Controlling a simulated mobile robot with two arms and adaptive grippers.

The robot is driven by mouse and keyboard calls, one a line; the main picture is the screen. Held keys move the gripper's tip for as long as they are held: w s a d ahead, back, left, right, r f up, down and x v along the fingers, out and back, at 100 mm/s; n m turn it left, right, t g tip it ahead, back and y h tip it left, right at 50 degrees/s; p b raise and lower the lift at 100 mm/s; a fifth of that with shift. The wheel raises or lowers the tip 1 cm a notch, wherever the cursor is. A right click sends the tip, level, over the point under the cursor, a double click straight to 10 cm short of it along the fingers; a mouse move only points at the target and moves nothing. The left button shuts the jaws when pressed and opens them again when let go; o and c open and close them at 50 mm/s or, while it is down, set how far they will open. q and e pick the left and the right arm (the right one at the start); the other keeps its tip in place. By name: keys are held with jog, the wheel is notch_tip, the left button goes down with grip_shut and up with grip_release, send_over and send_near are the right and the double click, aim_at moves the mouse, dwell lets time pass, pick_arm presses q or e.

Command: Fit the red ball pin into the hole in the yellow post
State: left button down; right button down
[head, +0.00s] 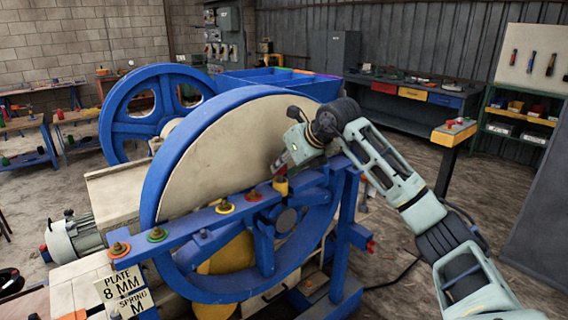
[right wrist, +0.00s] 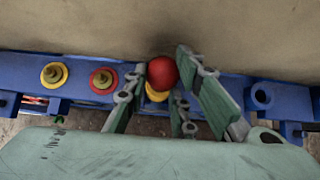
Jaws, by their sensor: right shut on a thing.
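The red ball pin (right wrist: 162,72) shows as a red ball between the fingertips of my right gripper (right wrist: 164,66) in the right wrist view. My right gripper (head: 283,163) is shut on it, above the blue rail in the head view. The yellow post (head: 281,186) stands on the rail just below the gripper. In the right wrist view the post (right wrist: 157,95) shows partly behind the ball. The pin's shank and the post's hole are hidden, so I cannot tell whether the pin is in the hole. My left gripper is not in view.
The blue rail (head: 190,224) carries bolts with a yellow ring (head: 225,206), a red ring (head: 253,195) and others. The large flywheel with its beige face (head: 225,150) stands close behind the rail. A sign (head: 120,284) reads "PLATE 8 MM". Open floor lies to the right.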

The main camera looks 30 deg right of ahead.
jog(key=shift+f+b, duration=0.65)
jog(key=shift+f, duration=0.4)
jog(key=c, duration=1.4)
grip_release()
jog(key=v, duration=1.2)
